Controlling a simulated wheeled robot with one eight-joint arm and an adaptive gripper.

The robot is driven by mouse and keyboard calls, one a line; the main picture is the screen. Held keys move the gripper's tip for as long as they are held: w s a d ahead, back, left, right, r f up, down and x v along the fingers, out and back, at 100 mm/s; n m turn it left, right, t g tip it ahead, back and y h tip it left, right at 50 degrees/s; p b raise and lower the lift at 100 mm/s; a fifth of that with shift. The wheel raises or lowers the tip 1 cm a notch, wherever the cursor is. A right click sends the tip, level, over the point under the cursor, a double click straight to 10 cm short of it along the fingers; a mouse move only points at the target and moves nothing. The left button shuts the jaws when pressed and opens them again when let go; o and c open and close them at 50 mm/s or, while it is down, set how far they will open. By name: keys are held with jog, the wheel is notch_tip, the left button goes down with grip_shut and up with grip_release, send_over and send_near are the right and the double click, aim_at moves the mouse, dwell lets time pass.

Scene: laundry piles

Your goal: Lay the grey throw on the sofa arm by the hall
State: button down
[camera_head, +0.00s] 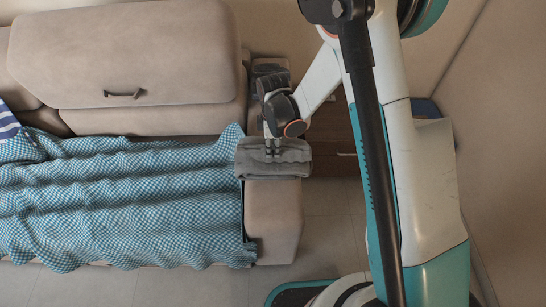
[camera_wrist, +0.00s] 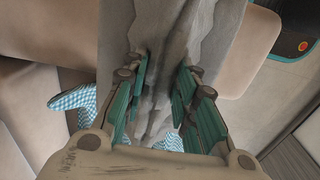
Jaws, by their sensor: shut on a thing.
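The grey throw (camera_head: 291,165) lies folded across the beige sofa arm (camera_head: 274,218) at the sofa's right end. My gripper (camera_head: 272,153) points down onto the throw and is shut on it. In the wrist view my gripper's green fingers (camera_wrist: 160,98) stand on both sides of a bunched ridge of the throw (camera_wrist: 172,38), which runs up past the fingertips. The sofa arm (camera_wrist: 246,52) shows beside it there. The exact pinch point is partly hidden by the fingers.
A blue-and-white checked cover (camera_head: 120,195) spreads over the sofa seat, up to the arm. A striped cloth (camera_head: 8,122) lies at far left. A brown wooden cabinet (camera_head: 333,150) stands behind my arm. Tiled floor (camera_head: 325,235) lies open right of the sofa.

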aim_at(273, 155)
jog(key=shift+f+b, duration=0.85)
jog(key=shift+f, duration=1.45)
jog(key=shift+f, duration=0.15)
jog(key=c, duration=1.3)
grip_release()
